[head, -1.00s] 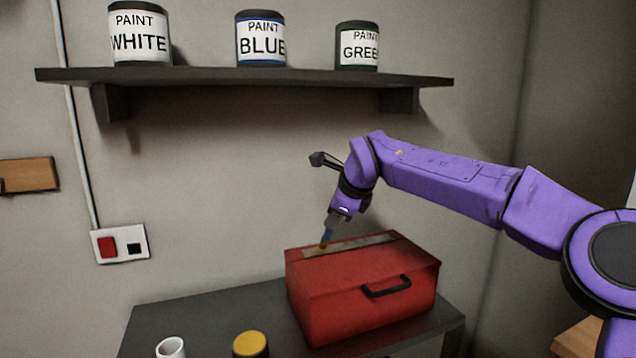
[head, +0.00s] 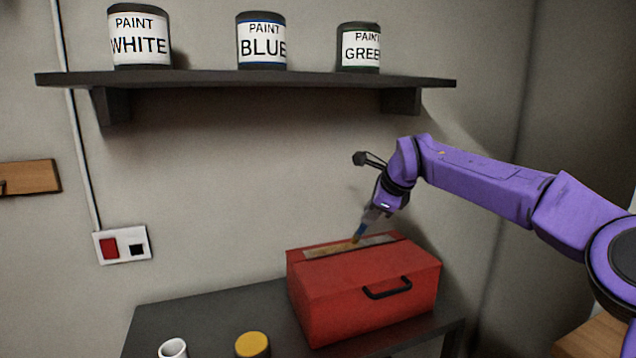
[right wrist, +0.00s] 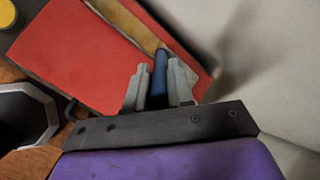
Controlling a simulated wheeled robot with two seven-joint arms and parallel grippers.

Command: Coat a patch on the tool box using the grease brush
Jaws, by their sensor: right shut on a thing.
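The red tool box (head: 335,308) stands on the dark bench, with a long narrow patch (head: 320,251) along its top near the wall. The patch looks yellow-brown on its left part and grey towards the right. My right gripper (head: 369,218) is shut on the grease brush (head: 359,233) above the patch. The brush is tilted, its tip down at the patch; contact appears likely but is hard to confirm. In the right wrist view, the blue brush handle (right wrist: 160,70) sits between the fingers, and the coated strip (right wrist: 128,22) runs towards its tip. My left gripper is out of view.
The dark bench (head: 215,312) also holds a white cup (head: 173,348) and a yellow-topped jar (head: 252,345) at the front. A shelf (head: 240,79) with several paint cans hangs above. The black handle (head: 388,289) sticks out from the tool box's front.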

